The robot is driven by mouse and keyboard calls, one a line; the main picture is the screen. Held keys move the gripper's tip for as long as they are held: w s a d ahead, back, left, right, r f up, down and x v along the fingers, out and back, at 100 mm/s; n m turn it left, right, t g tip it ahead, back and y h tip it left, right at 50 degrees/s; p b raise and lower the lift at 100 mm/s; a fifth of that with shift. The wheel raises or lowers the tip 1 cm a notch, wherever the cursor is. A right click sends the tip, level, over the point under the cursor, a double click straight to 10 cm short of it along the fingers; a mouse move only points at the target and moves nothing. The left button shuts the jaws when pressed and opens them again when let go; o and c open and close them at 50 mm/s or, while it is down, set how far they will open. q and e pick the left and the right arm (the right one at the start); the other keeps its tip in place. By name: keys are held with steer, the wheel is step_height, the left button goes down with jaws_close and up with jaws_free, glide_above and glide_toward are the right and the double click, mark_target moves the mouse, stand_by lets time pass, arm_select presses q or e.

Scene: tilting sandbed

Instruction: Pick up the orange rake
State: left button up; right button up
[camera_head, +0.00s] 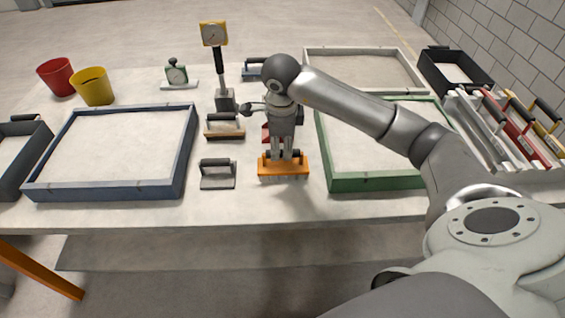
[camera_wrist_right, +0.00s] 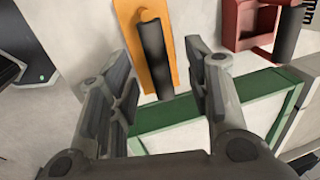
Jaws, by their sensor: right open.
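The orange rake (camera_head: 283,172) lies on the table between the blue-framed and green-framed sandbeds, teeth toward the front edge. My right gripper (camera_head: 283,152) points down just above it and hides part of its top. In the right wrist view, the rake (camera_wrist_right: 127,28) shows its orange body and a black bar handle. There my right gripper (camera_wrist_right: 160,65) is open, its fingers on either side of the line of the handle. The handle's near end reaches toward the gap between the fingers. I cannot tell any contact. My left gripper is not in view.
The blue-framed sandbed (camera_head: 108,189) is left and the green-framed sandbed (camera_head: 375,181) right. A grey tool (camera_head: 217,181) and a wooden-based tool (camera_head: 224,132) lie left of the rake. A red tool (camera_wrist_right: 240,38) is close by. A dial gauge stand (camera_head: 224,102) rises behind.

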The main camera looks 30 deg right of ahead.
mark_target(282, 151)
step_height(282, 151, down, 4)
steer(key=shift+d+r+p, duration=0.15)
steer(key=shift+r+p, duration=0.1)
steer(key=shift+p, duration=0.2)
steer(key=shift+w+d+f, duration=0.1)
steer(key=shift+w+f, duration=0.1)
steer(key=shift+f, duration=0.3)
steer(key=shift+c, duration=1.1)
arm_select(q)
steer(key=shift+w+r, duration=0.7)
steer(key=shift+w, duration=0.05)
arm_select(e)
steer(key=shift+r, duration=0.1)
jaws_close()
